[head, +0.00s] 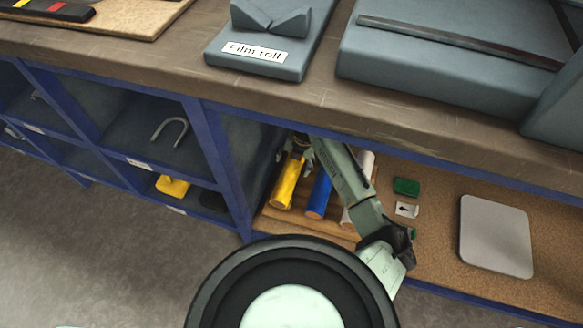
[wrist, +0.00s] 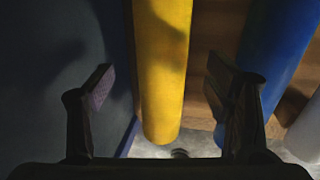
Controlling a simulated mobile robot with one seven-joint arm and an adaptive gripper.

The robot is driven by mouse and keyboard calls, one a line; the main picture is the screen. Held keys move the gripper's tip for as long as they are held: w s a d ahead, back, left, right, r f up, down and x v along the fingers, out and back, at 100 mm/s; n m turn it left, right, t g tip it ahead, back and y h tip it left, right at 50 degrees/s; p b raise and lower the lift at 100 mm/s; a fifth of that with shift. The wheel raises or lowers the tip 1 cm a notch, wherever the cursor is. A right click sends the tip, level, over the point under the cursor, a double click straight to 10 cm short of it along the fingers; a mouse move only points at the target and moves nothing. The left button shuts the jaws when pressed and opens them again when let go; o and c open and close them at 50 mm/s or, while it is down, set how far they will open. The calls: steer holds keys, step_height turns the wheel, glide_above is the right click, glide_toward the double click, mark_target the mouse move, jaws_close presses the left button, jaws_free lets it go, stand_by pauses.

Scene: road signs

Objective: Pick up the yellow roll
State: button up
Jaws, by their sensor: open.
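The yellow roll (head: 287,184) lies on the lower shelf under the workbench, at the left of a row of rolls. My gripper (head: 297,150) is over its far part in the head view, partly hidden by the bench edge and my arm. In the wrist view the yellow roll (wrist: 164,70) runs down the middle, between the two open fingers (wrist: 160,90). The fingers stand apart from it on both sides, and nothing is held. I cannot tell the height of the fingers over the roll.
A blue roll (head: 319,194) lies just right of the yellow one, close to my right finger in the wrist view. A whitish roll lies beyond it. A dark blue cabinet wall (wrist: 50,60) is close on the left. The workbench top (head: 140,70) overhangs the shelf.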

mark_target(293, 164)
steer(key=f, duration=0.4)
steer(key=w+f, duration=0.1)
steer(key=shift+a+f, duration=0.3)
steer(key=shift+f, duration=0.1)
steer(key=shift+w+r, duration=0.1)
jaws_close()
stand_by(0.6)
